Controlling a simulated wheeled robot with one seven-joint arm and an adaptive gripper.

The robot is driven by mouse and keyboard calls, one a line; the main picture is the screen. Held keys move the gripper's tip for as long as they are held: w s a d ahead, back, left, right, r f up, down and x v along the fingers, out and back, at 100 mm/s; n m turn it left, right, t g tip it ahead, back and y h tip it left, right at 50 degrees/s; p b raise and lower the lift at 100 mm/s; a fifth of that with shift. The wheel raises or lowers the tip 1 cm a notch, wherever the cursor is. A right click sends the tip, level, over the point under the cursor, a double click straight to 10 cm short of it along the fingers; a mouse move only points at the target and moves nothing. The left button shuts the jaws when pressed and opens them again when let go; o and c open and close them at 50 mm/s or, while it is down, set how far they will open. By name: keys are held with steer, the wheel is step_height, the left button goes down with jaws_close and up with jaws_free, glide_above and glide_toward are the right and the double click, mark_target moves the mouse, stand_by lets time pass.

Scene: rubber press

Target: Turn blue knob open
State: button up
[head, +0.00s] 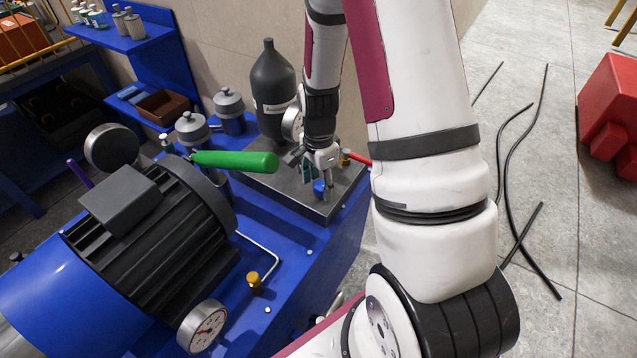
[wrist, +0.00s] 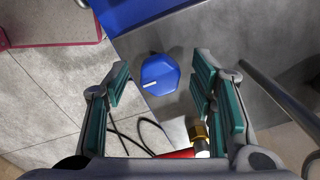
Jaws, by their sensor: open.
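The blue knob (wrist: 160,75) is a faceted blue piece with a short white mark, standing over the grey metal plate near its edge. In the wrist view it lies beyond my open fingertips (wrist: 160,88), roughly centred between them and apart from both. In the head view the blue knob (head: 319,187) shows just below my gripper (head: 318,172), which points down at it. My gripper's pads are wide apart with nothing between them. In the head view the fingers partly cover the knob's surroundings.
A red-handled valve with a brass fitting (wrist: 199,134) is close to my right finger; its red handle (head: 356,158) also shows in the head view. A dark bottle (head: 272,85) and a green handle (head: 235,161) stand left of my gripper. Black hoses lie on the floor.

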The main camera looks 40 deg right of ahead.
steer(key=shift+f, duration=0.35)
steer(key=c, duration=1.1)
steer(key=shift+c, duration=0.2)
